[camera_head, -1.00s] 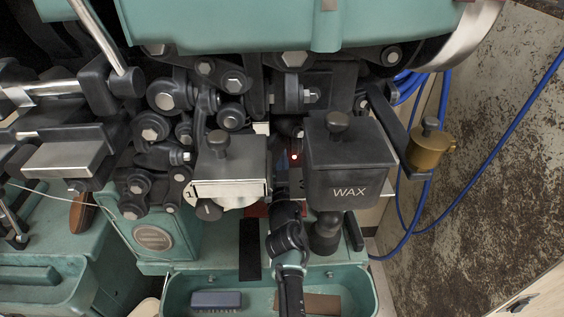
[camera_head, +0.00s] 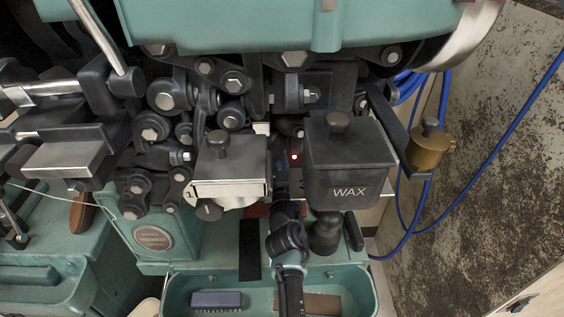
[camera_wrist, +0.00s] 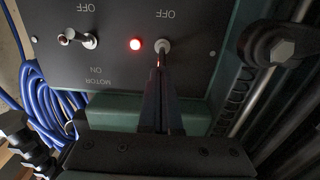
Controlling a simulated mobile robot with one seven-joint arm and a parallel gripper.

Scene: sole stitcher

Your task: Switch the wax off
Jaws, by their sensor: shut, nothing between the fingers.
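A dark switch panel (camera_wrist: 110,65) fills the upper wrist view, its lettering upside down. A lit red lamp (camera_wrist: 135,44) sits between two toggle switches. The left one, the motor switch (camera_wrist: 80,40), has OFF above and ON and MOTOR below. The right switch (camera_wrist: 163,45) has OFF above; any name below it is hidden behind my fingers. My gripper (camera_wrist: 158,66) is shut and empty, its tips at this right switch. I cannot tell whether they touch it or which way its lever points. The lamp shows in the head view (camera_head: 295,157), left of the black WAX pot (camera_head: 348,178).
A second dark box (camera_head: 230,170) stands left of my arm, leaving a narrow gap to the WAX pot. A brass cup (camera_head: 428,150) is at the right. Blue hoses (camera_wrist: 45,100) hang beside the panel. A green tray (camera_head: 366,290) lies below.

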